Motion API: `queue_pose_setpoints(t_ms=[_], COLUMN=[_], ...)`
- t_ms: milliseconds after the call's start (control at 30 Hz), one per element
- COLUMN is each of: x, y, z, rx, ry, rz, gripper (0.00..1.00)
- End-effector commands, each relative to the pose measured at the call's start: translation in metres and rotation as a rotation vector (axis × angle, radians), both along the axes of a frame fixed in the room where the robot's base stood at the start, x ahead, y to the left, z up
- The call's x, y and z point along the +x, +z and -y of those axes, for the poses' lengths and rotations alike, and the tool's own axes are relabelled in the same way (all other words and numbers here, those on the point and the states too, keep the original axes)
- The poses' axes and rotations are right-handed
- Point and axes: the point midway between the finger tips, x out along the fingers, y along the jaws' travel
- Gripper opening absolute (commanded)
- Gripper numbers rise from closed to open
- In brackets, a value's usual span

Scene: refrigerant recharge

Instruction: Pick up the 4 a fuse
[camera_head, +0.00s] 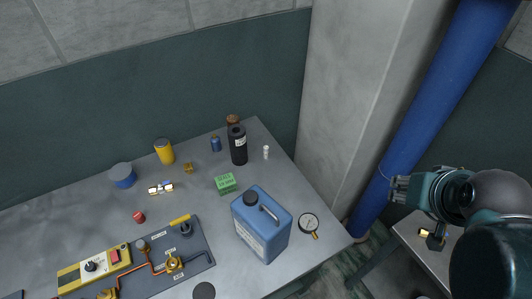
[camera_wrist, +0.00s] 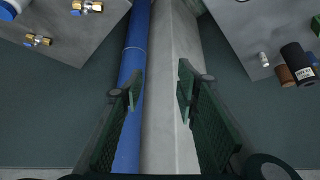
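A small white cylinder (camera_head: 266,152) stands upright near the right edge of the bench, just right of a black bottle. It looks like the fuse, but no rating is legible. It also shows at the upper right of the wrist view (camera_wrist: 263,60). My gripper (camera_head: 398,188) is well to the right of the bench, in front of the blue pipe. In the wrist view, its two green-padded fingers (camera_wrist: 158,92) are apart with nothing between them. The gripper is far from the white cylinder.
The black bottle (camera_head: 238,145) and a brown item (camera_head: 233,120) crowd the cylinder's left side. A blue jug (camera_head: 262,224) and gauge (camera_head: 308,224) stand nearer. A pale column (camera_head: 350,100) and blue pipe (camera_head: 430,110) rise between bench and arm. A second table (camera_head: 404,233) is at right.

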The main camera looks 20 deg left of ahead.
Motion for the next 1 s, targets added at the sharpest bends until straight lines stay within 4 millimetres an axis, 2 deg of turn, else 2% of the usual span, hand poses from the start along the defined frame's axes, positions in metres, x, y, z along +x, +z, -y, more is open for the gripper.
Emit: queue_pose_setpoints(t_ms=[367, 667, 1000], x=[0.011, 0.041, 0.081], y=[0.006, 0.016, 0.021], z=[-0.008, -0.032, -0.067], rx=[-0.018, -0.069, -0.133], ry=[0.045, 0.17, 0.337], rz=[-0.018, -0.071, -0.134], gripper=[0.31, 0.31, 0.31])
